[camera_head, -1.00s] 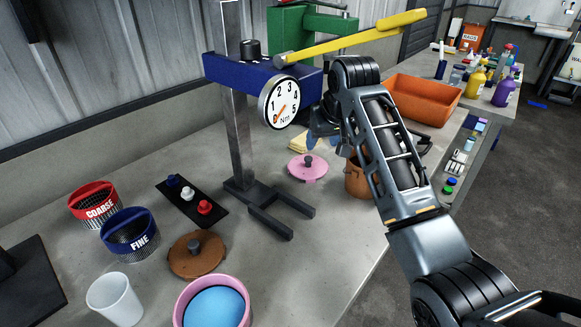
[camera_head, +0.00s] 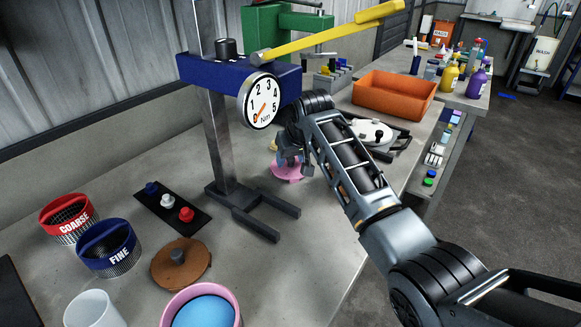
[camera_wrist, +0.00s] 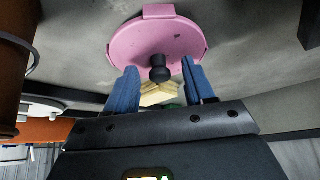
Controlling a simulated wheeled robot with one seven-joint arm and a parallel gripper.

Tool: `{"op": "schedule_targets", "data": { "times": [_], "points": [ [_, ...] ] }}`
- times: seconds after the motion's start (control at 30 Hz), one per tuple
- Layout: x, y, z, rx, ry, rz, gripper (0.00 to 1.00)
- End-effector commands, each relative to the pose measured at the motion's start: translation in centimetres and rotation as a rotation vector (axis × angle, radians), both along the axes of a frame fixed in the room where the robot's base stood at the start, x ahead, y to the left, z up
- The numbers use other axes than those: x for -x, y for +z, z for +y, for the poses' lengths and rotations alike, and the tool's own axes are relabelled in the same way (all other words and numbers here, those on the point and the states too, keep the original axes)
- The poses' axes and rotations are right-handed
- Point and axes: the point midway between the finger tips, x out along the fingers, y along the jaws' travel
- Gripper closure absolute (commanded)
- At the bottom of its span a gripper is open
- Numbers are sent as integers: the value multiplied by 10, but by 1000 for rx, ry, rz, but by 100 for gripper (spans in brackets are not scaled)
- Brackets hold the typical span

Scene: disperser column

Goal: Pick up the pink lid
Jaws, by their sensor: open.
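The pink lid (camera_head: 287,169) lies flat on the grey bench, partly hidden behind my gripper and arm in the head view. In the wrist view the lid (camera_wrist: 165,38) fills the top middle, with its dark knob (camera_wrist: 159,70) standing out from its centre. My gripper (camera_head: 296,160) is close over the lid. In the wrist view its two blue fingers (camera_wrist: 160,82) are open and apart, with the knob showing between their tips. I cannot tell how far the fingertips are from the knob.
The column's dark forked base (camera_head: 252,212) stands left of the lid, under the dial gauge (camera_head: 262,101). A brown pot (camera_wrist: 12,75) stands close by the gripper. A brown lid (camera_head: 180,264) and a pink pot (camera_head: 170,312) with blue contents are nearer the front.

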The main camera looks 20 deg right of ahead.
Motion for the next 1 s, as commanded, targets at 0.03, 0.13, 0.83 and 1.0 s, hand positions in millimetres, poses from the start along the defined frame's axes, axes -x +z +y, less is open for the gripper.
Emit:
{"op": "schedule_targets", "data": {
  "times": [0.03, 0.13, 0.83, 1.0],
  "points": [
    [0, 0, 0, 0, 0, 0, 47],
    [0, 0, 0, 0, 0, 0, 50],
    [0, 0, 0, 0, 0, 0, 100],
    [0, 5, 0, 0, 0, -2, 100]
  ]
}}
